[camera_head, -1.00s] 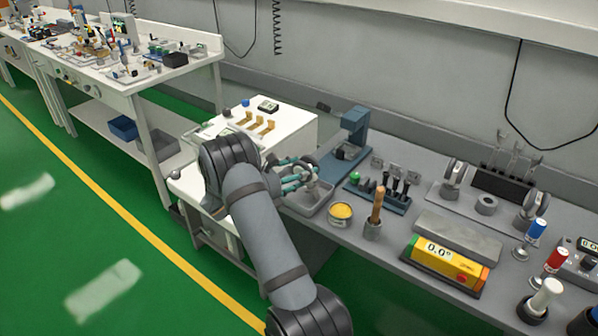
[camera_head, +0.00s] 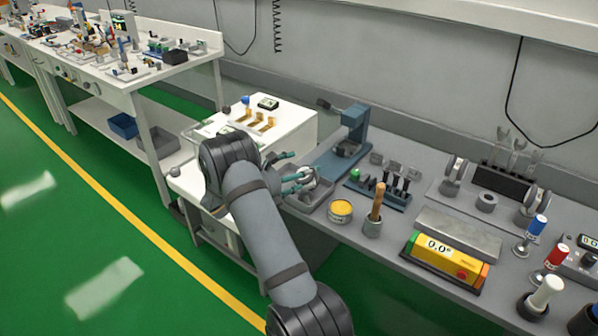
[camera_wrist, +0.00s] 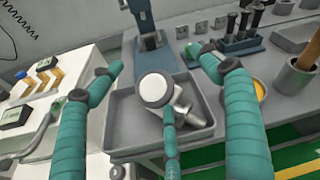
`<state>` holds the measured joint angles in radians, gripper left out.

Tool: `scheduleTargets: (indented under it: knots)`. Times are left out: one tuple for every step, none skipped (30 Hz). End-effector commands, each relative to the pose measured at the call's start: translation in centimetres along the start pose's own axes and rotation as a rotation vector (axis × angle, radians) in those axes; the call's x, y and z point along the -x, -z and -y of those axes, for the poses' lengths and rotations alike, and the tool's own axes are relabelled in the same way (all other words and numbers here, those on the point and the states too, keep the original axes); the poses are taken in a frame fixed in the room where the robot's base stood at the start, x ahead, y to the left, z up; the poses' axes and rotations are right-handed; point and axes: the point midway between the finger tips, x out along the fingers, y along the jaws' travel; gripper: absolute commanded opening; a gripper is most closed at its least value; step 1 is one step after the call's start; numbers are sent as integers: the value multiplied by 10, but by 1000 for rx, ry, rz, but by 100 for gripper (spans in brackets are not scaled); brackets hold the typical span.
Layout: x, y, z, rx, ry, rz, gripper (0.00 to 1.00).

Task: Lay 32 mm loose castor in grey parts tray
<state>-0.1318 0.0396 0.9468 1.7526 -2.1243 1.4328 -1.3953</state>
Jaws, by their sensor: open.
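The castor (camera_wrist: 156,90) shows in the wrist view as a pale round wheel face with a shiny metal part (camera_wrist: 190,112) beside it. It appears to lie within the grey parts tray (camera_wrist: 124,118), towards its right half. My gripper (camera_wrist: 155,60) has its teal fingers spread wide, left and right of the castor, with a third finger below it. The third finger's tip overlaps the wheel's lower edge, and I cannot tell whether it touches. In the head view my gripper (camera_head: 301,168) is over the tray (camera_head: 300,204), which is partly hidden by the fingers.
A blue press-like stand (camera_head: 347,140) rises behind the tray. A tool rack (camera_head: 380,196), a yellow tin (camera_head: 340,211) and a wooden-handled tool in a pot (camera_head: 376,205) stand to the right. The white cart (camera_head: 295,125) with brass pieces is on the left.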

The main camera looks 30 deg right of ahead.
Motion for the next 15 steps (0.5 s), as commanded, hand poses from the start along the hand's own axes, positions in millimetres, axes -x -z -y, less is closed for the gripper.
scheduleTargets:
  knots:
    - [0,0,0,0,0,0,77]
    - [0,0,0,0,0,0,77]
    - [0,1,0,2,0,-2,77]
    - [0,1,0,2,0,-2,77]
    - [0,1,0,2,0,-1,77]
    - [2,1,0,2,-1,-1,77]
    - [4,1,-1,2,-1,-1,77]
    - [6,0,-1,2,-2,0,77]
    - [11,0,-1,2,-3,0,77]
    - [15,0,-1,2,-3,1,77]
    - [20,0,-1,2,-3,1,77]
    - [28,0,-1,1,-3,2,77]
    - [34,0,-2,1,-4,2,77]
    - [41,-1,-2,2,-5,3,77]
    - [49,-1,-2,1,-4,2,77]
